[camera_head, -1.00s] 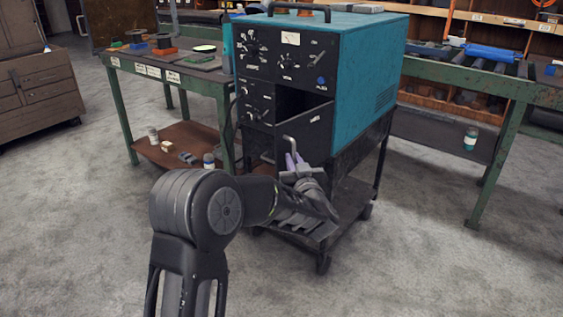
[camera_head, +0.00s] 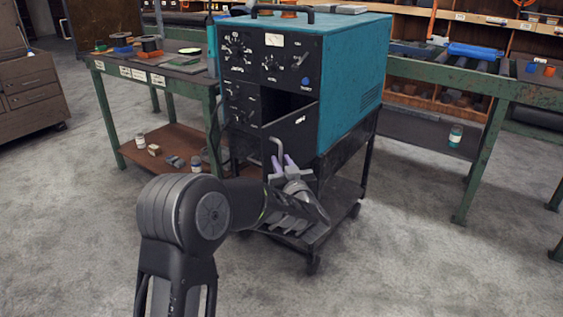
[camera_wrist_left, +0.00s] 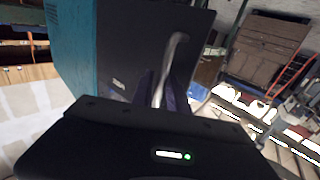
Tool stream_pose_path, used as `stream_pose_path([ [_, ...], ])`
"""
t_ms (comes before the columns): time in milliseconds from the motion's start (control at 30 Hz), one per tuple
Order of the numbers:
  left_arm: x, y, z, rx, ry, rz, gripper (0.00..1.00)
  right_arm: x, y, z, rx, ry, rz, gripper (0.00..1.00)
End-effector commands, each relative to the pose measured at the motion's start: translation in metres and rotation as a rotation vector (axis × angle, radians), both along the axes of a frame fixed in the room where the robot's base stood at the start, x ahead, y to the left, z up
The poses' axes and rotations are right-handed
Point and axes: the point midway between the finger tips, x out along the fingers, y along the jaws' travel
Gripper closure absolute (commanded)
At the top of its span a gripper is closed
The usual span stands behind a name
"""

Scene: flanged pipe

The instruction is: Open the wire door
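The teal machine (camera_head: 350,80) has a black front, and its wire door (camera_head: 297,128) is a dark panel at the lower right of that front. The door stands partly swung out, with a dark opening above its top edge. A bent metal handle (camera_head: 276,147) sits on the door. My left gripper (camera_head: 282,163) is at this handle. In the left wrist view, the handle (camera_wrist_left: 172,62) runs down between the purple fingers (camera_wrist_left: 163,92), which appear closed on it. The door face (camera_wrist_left: 125,55) fills the upper middle there. My right gripper is not in view.
The machine stands on a black wheeled cart (camera_head: 345,195). A green workbench (camera_head: 210,88) with small items is close on the left. Another green bench (camera_head: 490,85) is at the right. Bare grey floor lies in front and to the right.

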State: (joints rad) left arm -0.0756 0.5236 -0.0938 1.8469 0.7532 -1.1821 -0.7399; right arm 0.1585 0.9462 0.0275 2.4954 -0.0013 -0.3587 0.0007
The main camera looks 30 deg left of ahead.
Motion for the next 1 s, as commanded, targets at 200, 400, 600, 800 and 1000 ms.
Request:
stream_pose_path([
  [200, -0.024, -0.023, 0.001, -0.001, 0.001, -0.003, 0.8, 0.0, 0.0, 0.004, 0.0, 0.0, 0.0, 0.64],
  [400, -0.046, -0.043, 0.001, 0.0, 0.0, -0.003, 0.8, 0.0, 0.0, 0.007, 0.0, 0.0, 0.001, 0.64],
  [600, -0.052, -0.049, 0.001, 0.001, -0.001, -0.002, 0.8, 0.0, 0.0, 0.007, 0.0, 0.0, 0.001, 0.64],
  [800, -0.052, -0.048, 0.0, 0.001, -0.001, -0.002, 0.8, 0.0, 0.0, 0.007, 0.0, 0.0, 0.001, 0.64],
  [1000, -0.052, -0.048, 0.0, 0.0, -0.001, -0.002, 0.8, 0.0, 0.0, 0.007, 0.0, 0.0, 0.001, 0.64],
])
